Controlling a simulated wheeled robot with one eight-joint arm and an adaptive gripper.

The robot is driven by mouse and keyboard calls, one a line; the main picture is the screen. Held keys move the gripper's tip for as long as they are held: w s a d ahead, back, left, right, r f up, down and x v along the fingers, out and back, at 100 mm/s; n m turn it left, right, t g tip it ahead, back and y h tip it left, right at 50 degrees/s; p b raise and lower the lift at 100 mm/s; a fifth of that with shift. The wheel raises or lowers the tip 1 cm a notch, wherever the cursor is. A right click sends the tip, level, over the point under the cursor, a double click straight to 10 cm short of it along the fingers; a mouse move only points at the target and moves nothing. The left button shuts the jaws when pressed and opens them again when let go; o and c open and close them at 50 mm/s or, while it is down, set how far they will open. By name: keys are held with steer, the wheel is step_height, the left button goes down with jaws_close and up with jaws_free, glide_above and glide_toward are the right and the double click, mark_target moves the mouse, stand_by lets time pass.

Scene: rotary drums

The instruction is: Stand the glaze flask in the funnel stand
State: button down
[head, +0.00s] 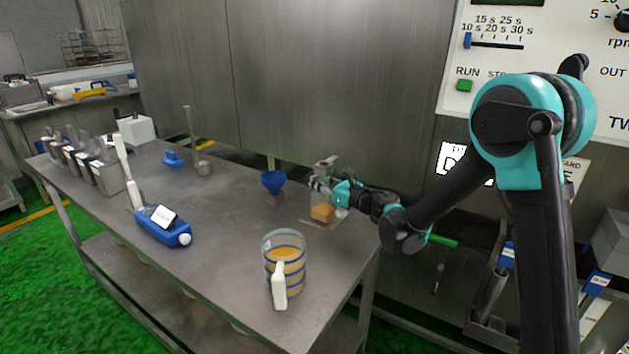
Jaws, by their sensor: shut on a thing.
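The glaze flask (323,212), a small clear vessel with orange contents low inside, is at the right back part of the metal table. My gripper (323,186) is at its upper part, reaching in from the right, and is shut on it. The fingers are small and partly hide the flask's top. I cannot tell whether the flask's base touches the table. A blue funnel (272,180), seemingly the funnel stand, is a short way left of the flask, apart from it. What supports the funnel is hard to make out.
A large clear jug (284,262) with orange liquid and a white handle stands at the table's near right. A blue bottle (163,227) lies to its left. Several metal containers (110,178) line the left end. The table's middle is clear. A steel wall rises behind.

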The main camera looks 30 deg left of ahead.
steer(key=c, duration=1.5)
jaws_free()
steer(key=shift+f, duration=0.1)
steer(key=v, duration=1.2)
steer(key=shift+o, duration=0.3)
